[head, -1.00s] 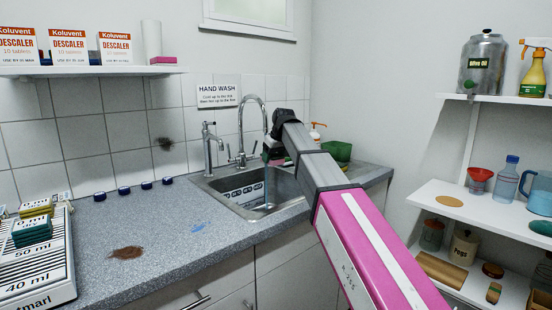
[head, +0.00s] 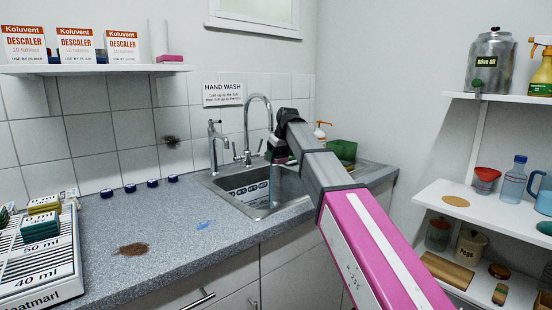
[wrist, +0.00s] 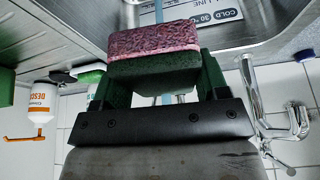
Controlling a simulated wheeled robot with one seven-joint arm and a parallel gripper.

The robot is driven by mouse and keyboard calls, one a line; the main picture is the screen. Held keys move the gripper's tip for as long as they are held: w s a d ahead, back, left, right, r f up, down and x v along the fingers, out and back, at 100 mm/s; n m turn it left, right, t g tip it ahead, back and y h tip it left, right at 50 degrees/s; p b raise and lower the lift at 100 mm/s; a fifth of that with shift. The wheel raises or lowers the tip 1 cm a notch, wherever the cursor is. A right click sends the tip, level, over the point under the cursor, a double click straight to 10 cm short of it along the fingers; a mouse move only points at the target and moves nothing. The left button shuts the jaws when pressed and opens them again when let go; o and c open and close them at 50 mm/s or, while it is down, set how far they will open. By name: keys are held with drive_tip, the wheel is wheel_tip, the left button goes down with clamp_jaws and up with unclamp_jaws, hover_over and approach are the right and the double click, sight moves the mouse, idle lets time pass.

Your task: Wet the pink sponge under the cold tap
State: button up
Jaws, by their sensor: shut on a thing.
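The pink sponge (wrist: 153,40) has a speckled pink side and a dark green side. My gripper (wrist: 158,82) is shut on it, with a dark finger at each end. In the head view my gripper (head: 275,152) is over the sink (head: 250,200), below the spout of the tall curved tap (head: 258,98); the sponge is mostly hidden there. In the wrist view a thin bluish stream (wrist: 158,10) shows beyond the sponge, in line with it. I cannot tell whether it touches the sponge. A shorter tap (head: 215,148) stands to the left.
A green container (head: 342,150) and an orange-topped bottle (head: 320,131) stand right of the sink. Blue caps (head: 129,189) line the back of the counter (head: 180,250), which has a brown patch and a blue smear. Shelves (head: 470,205) stand at the right.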

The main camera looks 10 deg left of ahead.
drive_tip(key=shift+s+d, duration=0.65)
drive_tip(key=shift+s, duration=0.4)
drive_tip(key=shift+s+d, duration=0.6)
drive_tip(key=shift+s, duration=0.5)
drive_tip(key=shift+s+d, duration=0.65)
drive_tip(key=shift+s, duration=0.4)
drive_tip(key=s+d+r, duration=0.2)
drive_tip(key=s+r, duration=0.2)
drive_tip(key=shift+s+d, duration=0.15)
drive_tip(key=shift+d, duration=0.15)
